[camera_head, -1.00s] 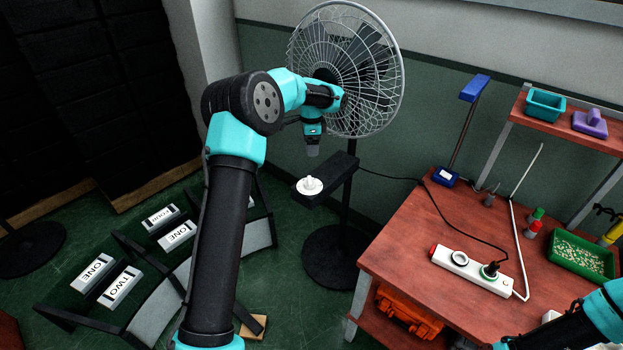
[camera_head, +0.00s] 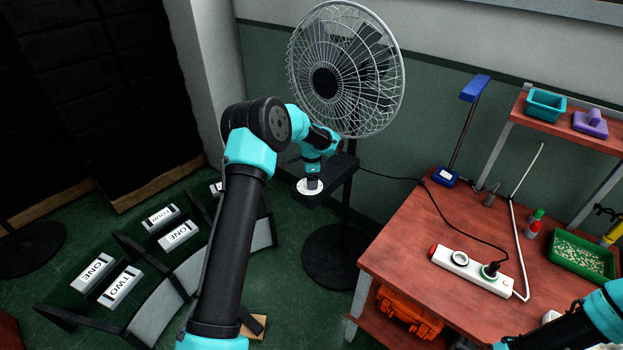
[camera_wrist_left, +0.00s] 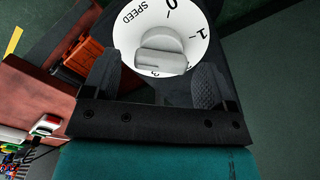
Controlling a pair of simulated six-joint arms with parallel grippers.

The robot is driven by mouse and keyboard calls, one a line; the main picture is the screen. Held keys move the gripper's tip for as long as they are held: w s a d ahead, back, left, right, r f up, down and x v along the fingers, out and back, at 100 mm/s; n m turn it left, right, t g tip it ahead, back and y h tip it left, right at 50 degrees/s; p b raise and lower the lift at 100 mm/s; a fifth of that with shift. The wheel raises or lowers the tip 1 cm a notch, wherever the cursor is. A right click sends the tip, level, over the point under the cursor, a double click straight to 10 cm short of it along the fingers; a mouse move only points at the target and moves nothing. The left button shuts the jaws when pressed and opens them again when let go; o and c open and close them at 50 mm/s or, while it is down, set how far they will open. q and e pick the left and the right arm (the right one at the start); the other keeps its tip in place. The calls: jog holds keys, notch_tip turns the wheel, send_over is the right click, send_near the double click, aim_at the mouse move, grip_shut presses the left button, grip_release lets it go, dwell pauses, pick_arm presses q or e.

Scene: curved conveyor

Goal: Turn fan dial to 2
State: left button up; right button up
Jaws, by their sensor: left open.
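The fan (camera_head: 345,75) stands behind my left arm, with a dark box on its stand. The white fan dial (camera_head: 311,187) sits on top of that box. My left gripper (camera_head: 312,180) is directly over the dial, pointing down. In the left wrist view the dial (camera_wrist_left: 178,22) shows SPEED, 0 and 1, with other marks partly hidden. Its raised knob (camera_wrist_left: 160,52) lies between the two open fingers (camera_wrist_left: 157,80), with gaps on both sides. My right arm shows at the lower right, but its gripper is out of the picture.
A red-brown workbench (camera_head: 400,235) stands to the right, with a white power strip (camera_head: 470,268) and a green tray (camera_head: 583,258) on it. A cable runs from the fan side to the strip. A curved conveyor (camera_head: 150,318) with labelled boxes lies left of my arm.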

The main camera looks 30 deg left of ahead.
pick_arm(q)
jog(key=shift+f, duration=0.1)
jog(key=shift+c, duration=0.2)
jog(key=c, duration=0.9)
jog(key=shift+m, duration=0.3)
jog(key=m, duration=0.5)
jog(key=shift+s, duration=0.15)
jog(key=m, duration=0.6)
jog(key=shift+s, duration=0.15)
jog(key=m, duration=0.6)
jog(key=shift+s+m, duration=0.1)
jog(key=shift+m, duration=0.3)
jog(key=m, duration=0.5)
jog(key=shift+a, duration=0.2)
jog(key=shift+m, duration=0.3)
